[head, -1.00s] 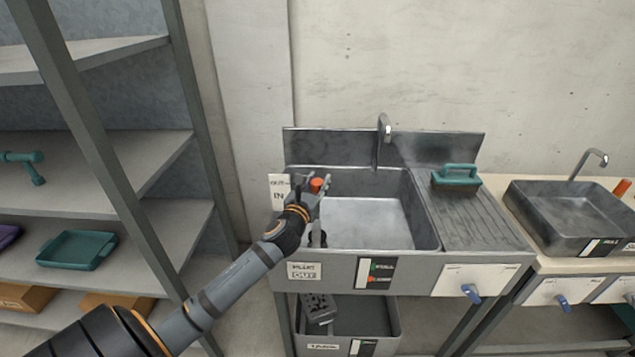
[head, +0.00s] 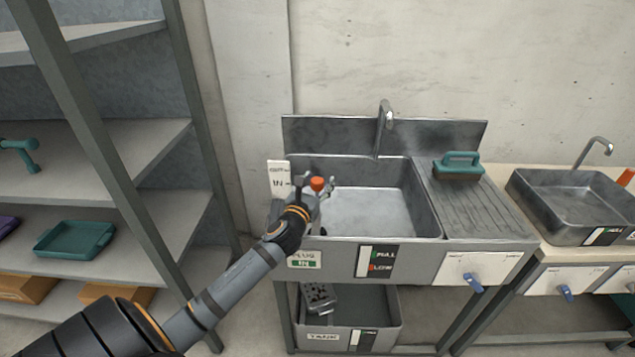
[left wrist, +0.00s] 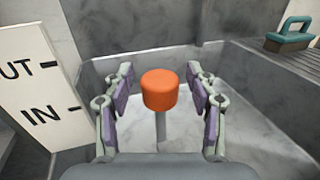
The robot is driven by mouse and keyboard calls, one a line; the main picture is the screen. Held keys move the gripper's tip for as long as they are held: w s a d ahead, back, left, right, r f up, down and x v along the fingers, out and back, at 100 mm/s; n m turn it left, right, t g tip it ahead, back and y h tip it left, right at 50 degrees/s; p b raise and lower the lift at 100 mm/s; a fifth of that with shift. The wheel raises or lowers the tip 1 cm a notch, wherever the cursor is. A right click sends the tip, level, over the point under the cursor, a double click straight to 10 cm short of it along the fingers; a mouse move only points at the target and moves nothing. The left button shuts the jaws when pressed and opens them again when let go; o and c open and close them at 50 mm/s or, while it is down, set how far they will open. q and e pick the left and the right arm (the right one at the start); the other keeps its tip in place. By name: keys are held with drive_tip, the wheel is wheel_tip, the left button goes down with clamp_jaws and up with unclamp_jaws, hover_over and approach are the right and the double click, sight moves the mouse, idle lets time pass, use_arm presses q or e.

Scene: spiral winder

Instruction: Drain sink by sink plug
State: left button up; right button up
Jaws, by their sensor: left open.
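The sink plug has an orange knob (head: 317,183) on a thin upright rod, at the left side of the metal sink (head: 425,205). In the left wrist view the knob (left wrist: 160,90) stands between the two fingers, with a gap on each side. My left gripper (head: 315,184) is open around the knob, not clamped on it. The sink's left part and the rod's foot are hidden behind my gripper in the head view. A white OUT/IN scale (head: 279,178) stands left of the knob. The front label (head: 304,260) reads PLUG IN, with IN on green. My right gripper is not in view.
A faucet (head: 384,125) stands behind the sink. A teal-handled brush (head: 459,166) lies on the drainboard (head: 478,212). A tank (head: 375,327) sits below. A second sink (head: 575,215) is at right and a shelf rack (head: 145,150) at left.

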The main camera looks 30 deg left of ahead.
use_arm(q)
drive_tip(key=shift+s, duration=0.1)
drive_tip(key=v, duration=1.1)
drive_tip(key=shift+s, duration=0.4)
idle(0.5)
